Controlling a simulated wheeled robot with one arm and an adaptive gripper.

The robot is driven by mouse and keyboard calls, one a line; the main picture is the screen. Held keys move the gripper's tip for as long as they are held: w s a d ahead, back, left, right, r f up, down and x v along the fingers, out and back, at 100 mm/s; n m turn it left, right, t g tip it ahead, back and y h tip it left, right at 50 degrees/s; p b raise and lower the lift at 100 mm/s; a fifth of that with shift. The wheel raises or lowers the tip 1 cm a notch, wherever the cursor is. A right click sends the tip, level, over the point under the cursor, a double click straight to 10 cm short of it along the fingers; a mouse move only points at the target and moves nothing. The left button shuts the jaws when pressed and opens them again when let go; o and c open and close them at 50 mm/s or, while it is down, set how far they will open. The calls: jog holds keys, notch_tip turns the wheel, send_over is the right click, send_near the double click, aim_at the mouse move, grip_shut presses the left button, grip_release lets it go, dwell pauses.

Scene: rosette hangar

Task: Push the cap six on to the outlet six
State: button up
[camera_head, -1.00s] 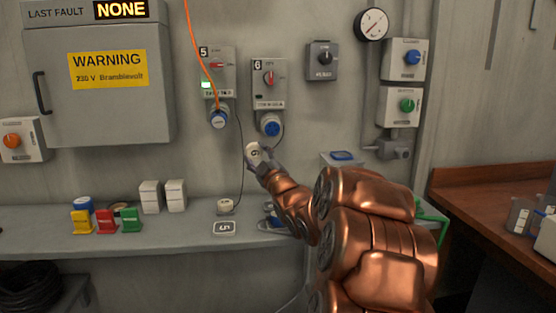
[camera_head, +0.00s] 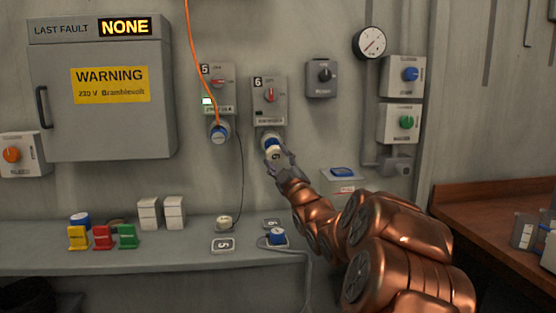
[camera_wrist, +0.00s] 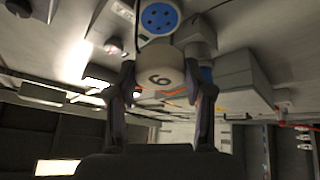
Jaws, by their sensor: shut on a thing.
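Cap six (camera_head: 274,155) is a white cap marked 6. My gripper (camera_head: 280,163) is shut on it just below and in front of outlet six (camera_head: 270,137), the round blue fitting under the box marked 6. In the wrist view, cap six (camera_wrist: 158,76) sits between my two fingers (camera_wrist: 162,98). The blue face of outlet six (camera_wrist: 159,17), with its dark holes, shows clear above the cap there, so the cap does not cover it. I cannot tell whether the cap's edge touches the outlet.
Outlet five (camera_head: 219,132) with its orange cable is to the left. The grey shelf (camera_head: 185,257) below bears coloured blocks, white blocks, a white cap (camera_head: 223,222) and a blue plug (camera_head: 277,237).

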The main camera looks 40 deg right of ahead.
aim_at(280, 159)
jog(key=shift+w+d+r+p, duration=0.25)
jog(key=shift+w+d+p, duration=0.25)
jog(key=shift+w+p, duration=0.15)
jog(key=shift+w+d+r+p, duration=0.2)
jog(key=shift+w+d+p, duration=0.25)
jog(key=shift+w+p, duration=0.2)
jog(key=shift+w+d+p, duration=0.55)
jog(key=shift+w, duration=0.2)
jog(key=shift+f+b, duration=0.1)
jog(key=shift+b, duration=1.35)
dwell(0.7)
jog(key=shift+w+d, duration=0.35)
dwell(0.7)
jog(key=o, duration=1.1)
jog(key=shift+o, duration=0.2)
